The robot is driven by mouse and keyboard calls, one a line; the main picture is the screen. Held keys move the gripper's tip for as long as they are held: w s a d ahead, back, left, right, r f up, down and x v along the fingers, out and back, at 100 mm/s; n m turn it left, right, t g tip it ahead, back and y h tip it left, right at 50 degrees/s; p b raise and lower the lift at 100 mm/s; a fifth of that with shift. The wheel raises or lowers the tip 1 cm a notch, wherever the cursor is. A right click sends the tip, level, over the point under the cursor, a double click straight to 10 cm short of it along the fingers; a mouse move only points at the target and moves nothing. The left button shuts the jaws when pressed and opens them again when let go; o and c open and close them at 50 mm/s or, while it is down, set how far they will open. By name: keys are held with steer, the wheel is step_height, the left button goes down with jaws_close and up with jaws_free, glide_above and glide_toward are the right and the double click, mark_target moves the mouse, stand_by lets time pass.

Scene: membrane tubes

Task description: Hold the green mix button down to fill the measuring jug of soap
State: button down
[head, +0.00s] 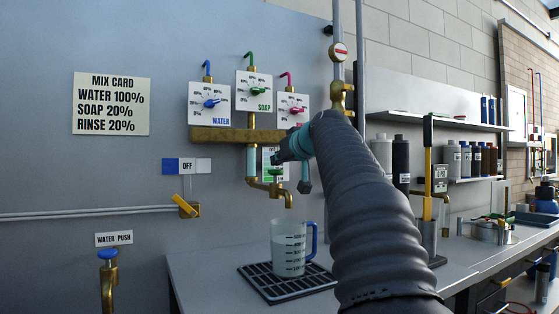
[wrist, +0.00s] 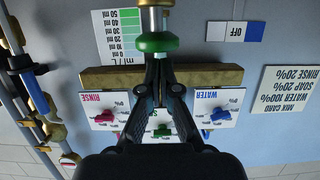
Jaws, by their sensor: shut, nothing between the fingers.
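The green mix button (wrist: 157,42) is a round green knob on a brass fitting in the upside-down wrist view. It also shows in the head view (head: 275,172), partly behind my gripper. My gripper (wrist: 161,66) is shut and empty, its fingertips right at the button's edge; I cannot tell whether they touch or press it. In the head view my gripper (head: 281,156) reaches left to the brass manifold. The clear measuring jug (head: 289,251) with a blue handle stands upright under the brass spout (head: 288,202). It holds pale liquid. I see no stream from the spout.
Blue, green and pink dials (head: 254,90) sit above the brass manifold (head: 215,134). A black drip grate (head: 268,288) lies under the jug. A yellow lever (head: 182,204) is at left by an OFF label. Bottles (head: 400,160) stand on the right shelf.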

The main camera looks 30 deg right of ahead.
step_height(320, 180, up, 2)
steer(key=shift+r+p, duration=0.1)
steer(key=shift+p, duration=0.4)
steer(key=b+v, duration=0.2)
steer(key=v, duration=0.8)
steer(key=shift+f, duration=0.3)
steer(key=shift+s, duration=0.1)
